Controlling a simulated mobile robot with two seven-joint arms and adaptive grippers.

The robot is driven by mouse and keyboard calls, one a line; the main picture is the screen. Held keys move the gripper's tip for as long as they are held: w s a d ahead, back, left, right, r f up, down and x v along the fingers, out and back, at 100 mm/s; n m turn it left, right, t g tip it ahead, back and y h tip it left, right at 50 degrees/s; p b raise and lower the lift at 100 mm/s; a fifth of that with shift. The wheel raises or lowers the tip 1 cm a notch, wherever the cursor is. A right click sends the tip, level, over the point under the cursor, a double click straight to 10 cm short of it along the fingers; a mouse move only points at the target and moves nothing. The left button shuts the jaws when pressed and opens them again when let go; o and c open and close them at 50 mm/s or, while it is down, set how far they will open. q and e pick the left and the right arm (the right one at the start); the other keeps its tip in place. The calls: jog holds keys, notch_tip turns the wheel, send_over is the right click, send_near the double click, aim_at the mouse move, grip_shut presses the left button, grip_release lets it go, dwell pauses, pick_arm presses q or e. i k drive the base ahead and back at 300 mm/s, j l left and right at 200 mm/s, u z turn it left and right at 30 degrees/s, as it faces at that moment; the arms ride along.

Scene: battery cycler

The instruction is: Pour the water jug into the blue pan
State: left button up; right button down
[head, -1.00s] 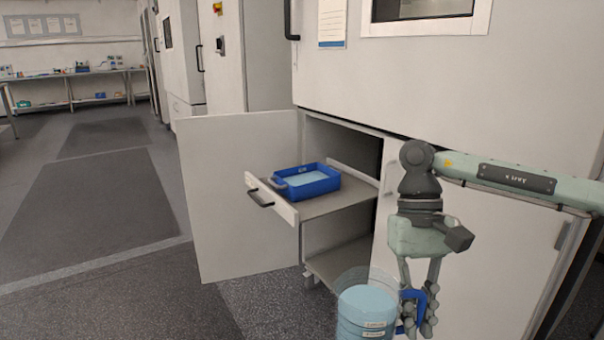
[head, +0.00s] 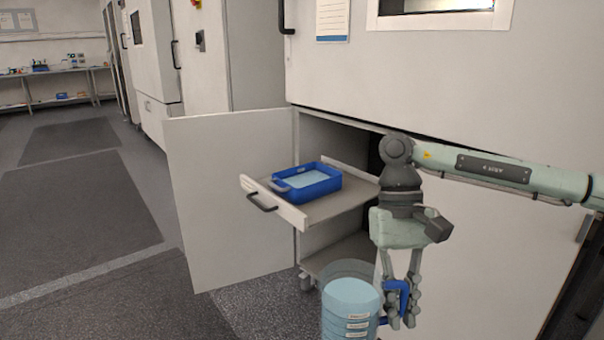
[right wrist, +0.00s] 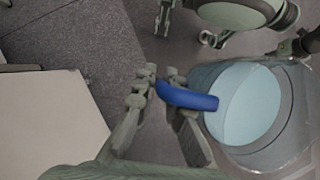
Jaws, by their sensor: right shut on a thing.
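The water jug (head: 350,300) is a clear container with light blue water and a blue handle (head: 400,294). My right gripper (head: 402,318) is shut on that handle, low in front of the cabinet, and the jug hangs upright to its left. In the right wrist view the blue handle (right wrist: 188,97) lies between my right fingers (right wrist: 166,88), with the jug's water (right wrist: 245,103) beside it. The blue pan (head: 308,184) sits on the pulled-out drawer, with light blue liquid visible inside. The jug is lower than the pan and apart from it.
The pulled-out drawer (head: 285,212) has a dark handle at its front. An open cabinet door (head: 222,190) stands to its left. A lower shelf (head: 340,258) lies beneath the drawer. Open floor (head: 80,190) is at the left, with a far bench (head: 60,72) behind.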

aim_at(308, 182)
jog(key=i+j, duration=0.15)
jog(key=j, duration=0.2)
jog(key=i+j+z, duration=0.1)
jog(key=j, duration=0.25)
jog(key=i+j, duration=0.2)
jog(key=j, duration=0.15)
jog(key=i+j, duration=0.15)
jog(key=j, duration=0.2)
jog(key=z, duration=0.05)
